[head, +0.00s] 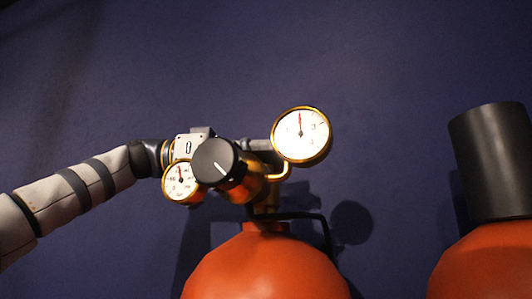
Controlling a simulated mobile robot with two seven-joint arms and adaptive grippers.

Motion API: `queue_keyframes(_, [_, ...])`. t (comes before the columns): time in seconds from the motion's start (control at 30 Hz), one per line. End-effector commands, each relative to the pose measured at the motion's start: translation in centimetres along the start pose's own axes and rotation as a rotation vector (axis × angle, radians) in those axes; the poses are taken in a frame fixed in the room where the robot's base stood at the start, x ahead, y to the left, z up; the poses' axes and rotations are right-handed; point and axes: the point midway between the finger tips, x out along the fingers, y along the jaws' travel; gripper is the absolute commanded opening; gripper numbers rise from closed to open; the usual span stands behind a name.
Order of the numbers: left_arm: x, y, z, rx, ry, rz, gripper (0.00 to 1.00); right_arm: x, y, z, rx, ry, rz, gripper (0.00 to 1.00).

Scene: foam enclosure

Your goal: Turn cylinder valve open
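The orange-red gas cylinder (265,268) stands at bottom centre in the head view, with a brass valve and regulator on top. A round black knob (214,163) with a white pointer line faces me. A larger gauge (301,135) sits right of the knob and a smaller gauge (180,183) left of it. My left gripper (193,144) comes in from the left, close behind the knob and small gauge. Its fingers are hidden or merge with dark parts near the valve, so I cannot tell whether they touch it. My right gripper is not in view.
A second orange-red cylinder (485,265) with a black cap (493,160) stands at the right edge. A thin dark hose or bar (305,216) runs beside the first cylinder's neck. A dark blue wall (390,60) lies behind. The space between the cylinders is clear.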

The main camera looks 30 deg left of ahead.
Motion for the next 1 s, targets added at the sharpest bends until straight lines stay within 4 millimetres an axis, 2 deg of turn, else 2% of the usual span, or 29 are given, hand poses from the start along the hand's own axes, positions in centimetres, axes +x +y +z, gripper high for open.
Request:
queue_keyframes(0.23, [0.0, 0.07, -0.06, 0.0, -0.002, -0.024, 0.15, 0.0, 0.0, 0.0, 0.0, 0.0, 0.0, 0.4])
queue_keyframes(0.6, [0.1, -0.02, 0.23, -0.004, -0.006, -0.262, 0.16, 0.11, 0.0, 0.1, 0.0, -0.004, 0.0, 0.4])
queue_keyframes(0.93, [0.08, -0.04, 0.14, 0.0, -0.004, -0.277, 0.15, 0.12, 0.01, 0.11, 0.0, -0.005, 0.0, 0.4])
queue_keyframes(0.97, [0.08, -0.03, 0.14, 0.0, -0.004, -0.277, 0.46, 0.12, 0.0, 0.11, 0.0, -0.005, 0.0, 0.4])
queue_keyframes(1.0, [0.08, -0.04, 0.13, -0.001, -0.003, -0.277, 0.55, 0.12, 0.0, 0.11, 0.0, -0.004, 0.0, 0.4])
